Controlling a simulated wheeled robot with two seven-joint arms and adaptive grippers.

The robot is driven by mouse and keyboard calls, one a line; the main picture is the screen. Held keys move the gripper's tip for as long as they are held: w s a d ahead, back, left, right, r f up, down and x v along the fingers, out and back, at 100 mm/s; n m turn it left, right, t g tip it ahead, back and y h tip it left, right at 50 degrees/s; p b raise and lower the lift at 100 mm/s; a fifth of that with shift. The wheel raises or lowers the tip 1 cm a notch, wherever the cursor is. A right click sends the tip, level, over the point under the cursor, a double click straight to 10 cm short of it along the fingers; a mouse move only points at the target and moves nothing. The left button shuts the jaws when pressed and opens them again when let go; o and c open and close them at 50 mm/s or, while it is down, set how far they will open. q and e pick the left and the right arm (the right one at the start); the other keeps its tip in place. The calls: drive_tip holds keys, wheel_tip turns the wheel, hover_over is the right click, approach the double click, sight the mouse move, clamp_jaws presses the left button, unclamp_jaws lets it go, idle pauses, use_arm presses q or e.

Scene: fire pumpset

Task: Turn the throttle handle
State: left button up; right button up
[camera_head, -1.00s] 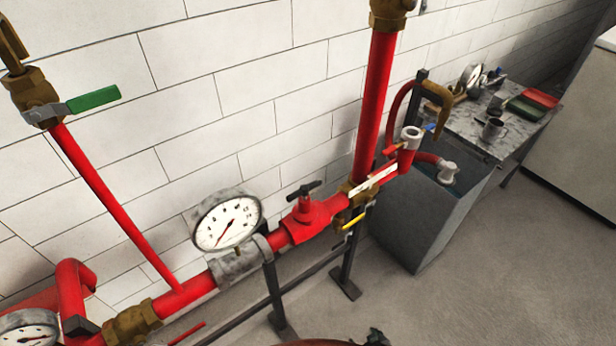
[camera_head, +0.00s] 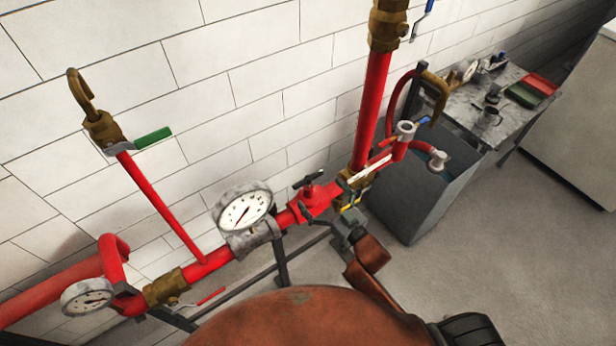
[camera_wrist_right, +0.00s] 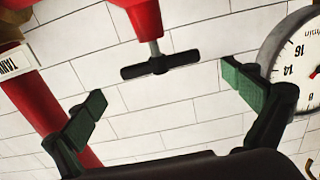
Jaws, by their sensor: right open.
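The throttle handle (camera_head: 307,181) is a small black T-shaped bar on top of a red valve body (camera_head: 318,200), right of the large round gauge in the head view. In the right wrist view the handle (camera_wrist_right: 160,66) is a dark bar on a metal stem under the red body. My right gripper (camera_head: 350,222) is just below and right of the valve in the head view, partly hidden by pipework. In the wrist view its green-padded fingers (camera_wrist_right: 164,87) are spread wide, one to each side of the handle, touching nothing I can see. My left gripper is not in view.
A white-faced gauge (camera_head: 244,210) sits left of the valve and also edges into the wrist view (camera_wrist_right: 300,65). A red vertical pipe (camera_head: 374,105) rises right of the valve. A grey tank (camera_head: 408,200) and a cluttered table (camera_head: 505,125) stand at the right.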

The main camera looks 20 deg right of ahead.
sight(310, 181)
drive_tip(key=p+x, duration=0.1)
drive_tip(key=x, duration=0.4)
drive_tip(key=shift+w, duration=0.15)
drive_tip(key=shift+w+a, duration=0.2)
drive_tip(key=shift+w, duration=0.25)
drive_tip(key=c, duration=1)
drive_tip(key=shift+c, duration=0.2)
drive_tip(key=shift+n+y+p, duration=0.35)
drive_tip(key=shift+n+y, duration=0.05)
